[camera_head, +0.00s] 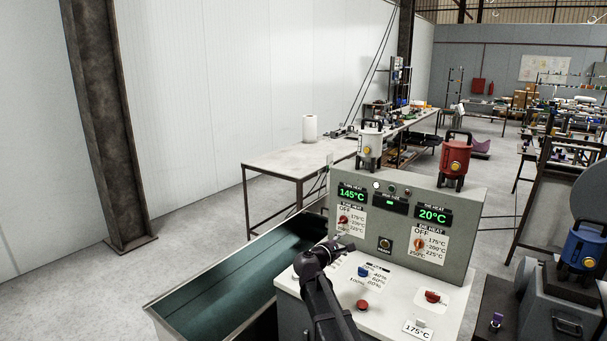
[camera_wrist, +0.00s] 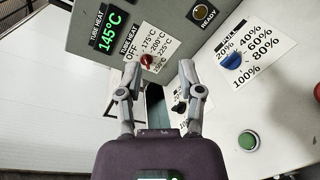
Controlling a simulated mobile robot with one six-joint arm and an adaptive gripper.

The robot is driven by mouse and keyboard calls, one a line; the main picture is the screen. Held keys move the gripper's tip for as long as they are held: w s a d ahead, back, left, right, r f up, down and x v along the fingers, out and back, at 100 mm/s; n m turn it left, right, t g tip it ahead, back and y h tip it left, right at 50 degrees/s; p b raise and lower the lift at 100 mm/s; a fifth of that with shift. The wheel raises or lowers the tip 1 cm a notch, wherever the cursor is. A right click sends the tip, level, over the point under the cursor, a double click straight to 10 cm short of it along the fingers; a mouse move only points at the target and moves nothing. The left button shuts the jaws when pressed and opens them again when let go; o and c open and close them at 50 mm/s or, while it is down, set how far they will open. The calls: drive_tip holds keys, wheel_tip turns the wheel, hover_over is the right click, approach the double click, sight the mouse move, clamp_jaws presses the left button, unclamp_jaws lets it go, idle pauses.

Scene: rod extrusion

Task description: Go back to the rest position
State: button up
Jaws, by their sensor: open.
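My gripper (camera_head: 337,246) is over the left part of the control console, in front of the upright panel (camera_head: 460,215). In the wrist view my gripper (camera_wrist: 158,70) has its two fingers apart with nothing between them. The red tube heat knob (camera_wrist: 147,60) shows just beyond the fingertips, near the left one, and looks free of them. It also shows in the head view (camera_head: 343,219). The green tube heat display (camera_head: 352,194) reads 145°C, and the die heat display (camera_head: 432,215) reads 20°C. The rest position itself is not marked in either view.
White (camera_head: 370,145) and red (camera_head: 455,160) canisters stand on the panel top. A green-lined trough (camera_head: 235,275) lies left. Floor beyond it is clear.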

drive_tip(key=s+d+f+m+g+y+b, duration=0.1)
drive_tip(key=s+d+f+m+g, duration=0.1)
drive_tip(key=s+f+m, duration=0.1)
drive_tip(key=s+d+f+m+g+y, duration=0.1)
drive_tip(key=s+d+f+m+g, duration=0.2)
drive_tip(key=s+f, duration=0.2)
drive_tip(key=s+d+f+m+g+b, duration=0.1)
drive_tip(key=s+d+f+m+g, duration=0.1)
drive_tip(key=s+f, duration=0.3)
drive_tip(key=shift+s+d+f+m+y+b, duration=0.1)
drive_tip(key=shift+s+d+m+y+b, duration=0.3)
drive_tip(key=shift+s+d+m, duration=0.3)
drive_tip(key=s+a+f+m+g+y+b, duration=0.1)
drive_tip(key=s+a+f+m+g+y, duration=0.1)
drive_tip(key=s, duration=0.7)
drive_tip(key=s+a+f+m+g+y+b, duration=0.1)
drive_tip(key=s+a+f+m+g+y, duration=0.1)
drive_tip(key=s+f+m+y, duration=0.3)
drive_tip(key=s+f+g+y, duration=0.1)
drive_tip(key=s+f, duration=0.1)
drive_tip(key=s, duration=0.1)
drive_tip(key=shift+s+a+m+g+b, duration=0.15)
drive_tip(key=shift+s+m+g+b, duration=0.2)
drive_tip(key=shift+m+g+b, duration=0.05)
